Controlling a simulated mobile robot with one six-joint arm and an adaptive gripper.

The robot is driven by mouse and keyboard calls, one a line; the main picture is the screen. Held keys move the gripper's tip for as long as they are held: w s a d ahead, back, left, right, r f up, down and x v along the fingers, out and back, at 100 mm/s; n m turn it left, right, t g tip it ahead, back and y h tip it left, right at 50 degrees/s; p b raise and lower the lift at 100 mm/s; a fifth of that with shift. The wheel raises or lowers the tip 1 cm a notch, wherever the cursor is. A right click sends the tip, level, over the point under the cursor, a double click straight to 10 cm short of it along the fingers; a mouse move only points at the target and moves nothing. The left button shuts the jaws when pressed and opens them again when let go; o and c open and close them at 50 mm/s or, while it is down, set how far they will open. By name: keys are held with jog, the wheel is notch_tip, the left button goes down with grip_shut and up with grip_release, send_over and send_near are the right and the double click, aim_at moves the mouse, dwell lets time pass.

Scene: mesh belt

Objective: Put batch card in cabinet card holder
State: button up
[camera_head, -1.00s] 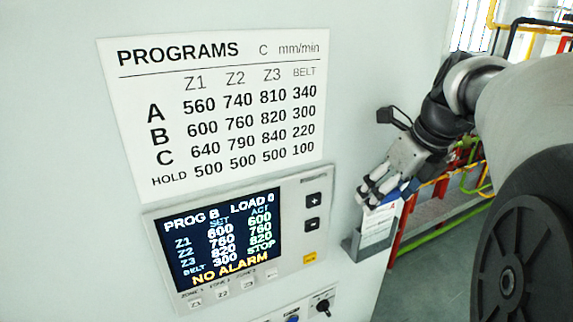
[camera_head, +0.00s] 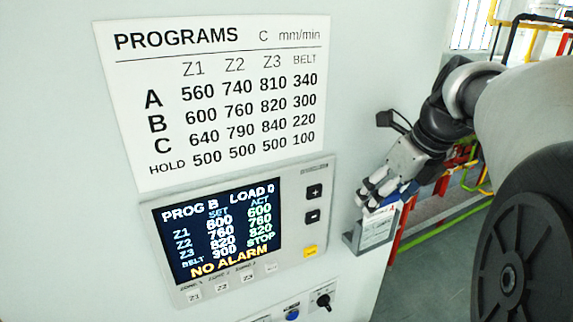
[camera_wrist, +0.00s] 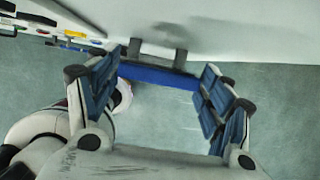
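The batch card (camera_head: 378,229), pale with small print and a red mark near its top right, stands upright at the card holder (camera_head: 352,240), a grey pocket on the cabinet's right edge. The card's lower end looks inside the pocket; how deep is hidden. My gripper (camera_head: 372,193) is above it, fingertips at the card's upper end.
The cabinet face carries a PROGRAMS chart (camera_head: 220,100) and a control panel (camera_head: 240,230) with a lit screen, buttons and a knob (camera_head: 323,300), left of the holder. Pipes (camera_head: 450,225) run behind at right, over open floor.

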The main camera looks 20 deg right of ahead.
jog(key=o, duration=0.5)
jog(key=shift+r, duration=0.1)
jog(key=v, duration=1.2)
